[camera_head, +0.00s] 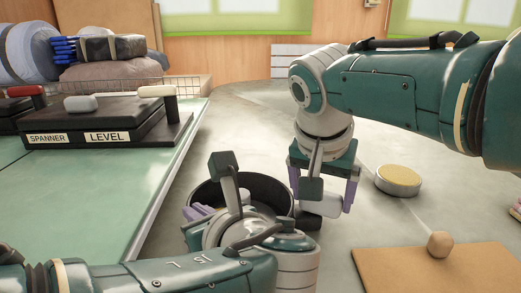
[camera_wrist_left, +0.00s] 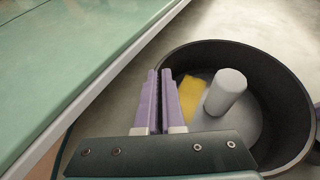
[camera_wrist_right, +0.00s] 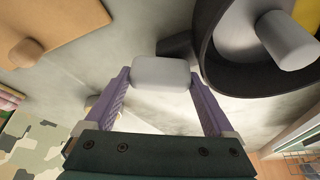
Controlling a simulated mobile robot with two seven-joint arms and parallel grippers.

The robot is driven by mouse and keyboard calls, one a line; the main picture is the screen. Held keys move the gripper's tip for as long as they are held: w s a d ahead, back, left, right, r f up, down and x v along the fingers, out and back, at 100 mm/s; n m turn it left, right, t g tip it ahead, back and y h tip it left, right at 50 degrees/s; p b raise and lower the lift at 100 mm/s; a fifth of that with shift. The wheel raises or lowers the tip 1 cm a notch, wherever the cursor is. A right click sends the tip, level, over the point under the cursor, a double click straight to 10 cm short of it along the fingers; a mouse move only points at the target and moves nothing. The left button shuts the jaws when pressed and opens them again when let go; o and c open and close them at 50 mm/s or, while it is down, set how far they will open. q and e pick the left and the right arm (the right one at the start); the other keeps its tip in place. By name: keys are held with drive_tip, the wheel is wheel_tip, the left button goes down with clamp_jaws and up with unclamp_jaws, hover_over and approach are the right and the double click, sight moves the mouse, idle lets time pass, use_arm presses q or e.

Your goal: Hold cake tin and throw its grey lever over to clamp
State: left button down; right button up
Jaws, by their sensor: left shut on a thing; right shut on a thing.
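The cake tin (camera_head: 274,190) is a dark round pan beside the green table. It also shows in the left wrist view (camera_wrist_left: 291,80), with a grey cylinder (camera_wrist_left: 226,92) and a yellow patch (camera_wrist_left: 191,95) inside. The grey lever (camera_wrist_right: 161,73) is a pale rounded block on a dark arm outside the tin wall; it also shows in the head view (camera_head: 321,204). My left gripper (camera_wrist_left: 160,75) is shut on the tin's rim, its purple fingers close together. My right gripper (camera_wrist_right: 160,78) is shut on the lever, one finger on each side. My arms hide part of the tin.
A green table (camera_head: 95,190) on the left carries black boxes labelled SPANNER and LEVEL (camera_head: 105,125). A yellow-topped round tin (camera_head: 398,179) and a brown board (camera_head: 450,272) with a tan knob (camera_head: 439,244) lie right. Grey surface between them is clear.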

drive_tip(key=n+y, duration=0.1)
drive_tip(key=n, duration=0.3)
drive_tip(key=shift+w+d+y, duration=0.1)
drive_tip(key=shift+w+y, duration=0.2)
drive_tip(key=shift+y, duration=0.1)
drive_tip(key=o, duration=1.1)
drive_tip(key=shift+s, duration=0.1)
